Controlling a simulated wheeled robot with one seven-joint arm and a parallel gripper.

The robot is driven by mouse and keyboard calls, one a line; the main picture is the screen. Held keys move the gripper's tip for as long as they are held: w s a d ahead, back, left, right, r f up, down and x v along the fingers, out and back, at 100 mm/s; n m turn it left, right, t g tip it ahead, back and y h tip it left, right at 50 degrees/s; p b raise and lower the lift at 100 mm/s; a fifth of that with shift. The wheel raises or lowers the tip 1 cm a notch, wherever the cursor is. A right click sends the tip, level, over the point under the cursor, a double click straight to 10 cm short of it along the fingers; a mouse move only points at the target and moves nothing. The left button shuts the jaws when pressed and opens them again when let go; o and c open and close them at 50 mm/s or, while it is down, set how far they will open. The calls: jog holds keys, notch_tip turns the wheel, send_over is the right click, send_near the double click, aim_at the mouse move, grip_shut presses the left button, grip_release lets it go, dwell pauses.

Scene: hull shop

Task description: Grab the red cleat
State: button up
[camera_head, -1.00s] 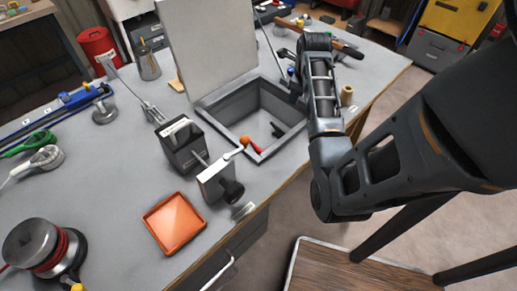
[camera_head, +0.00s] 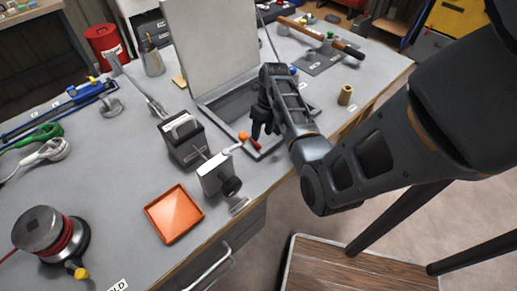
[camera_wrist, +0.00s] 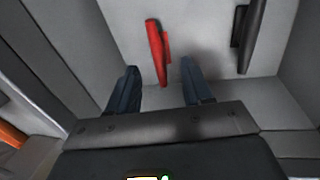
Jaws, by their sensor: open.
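The red cleat (camera_wrist: 156,52) lies inside the open grey compartment in the bench. In the wrist view it shows ahead of my gripper (camera_wrist: 163,78), roughly in line with the gap between the two open fingers. In the head view, part of the red cleat (camera_head: 254,144) shows at the near end of the compartment, beside my gripper (camera_head: 262,132), which reaches down there. The gripper is open and empty. A black cleat (camera_wrist: 252,35) lies to the right of the red one in the wrist view; my arm hides it in the head view.
The compartment's walls (camera_head: 222,112) surround the gripper closely, and its raised lid (camera_head: 208,45) stands behind. A crank box with an orange knob (camera_head: 214,174) stands near the front-left corner. An orange tray (camera_head: 174,214) lies further left.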

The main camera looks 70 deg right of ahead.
jog(key=shift+w+a+f+p, duration=0.15)
jog(key=shift+a+f, duration=0.1)
jog(key=shift+f, duration=0.7)
jog(key=shift+a+f+p, duration=0.1)
jog(key=shift+a+f, duration=0.1)
jog(key=shift+f, duration=0.8)
jog(key=shift+w+a+f+p, duration=0.15)
jog(key=shift+a+f, duration=0.1)
jog(key=shift+f, duration=0.7)
grip_shut()
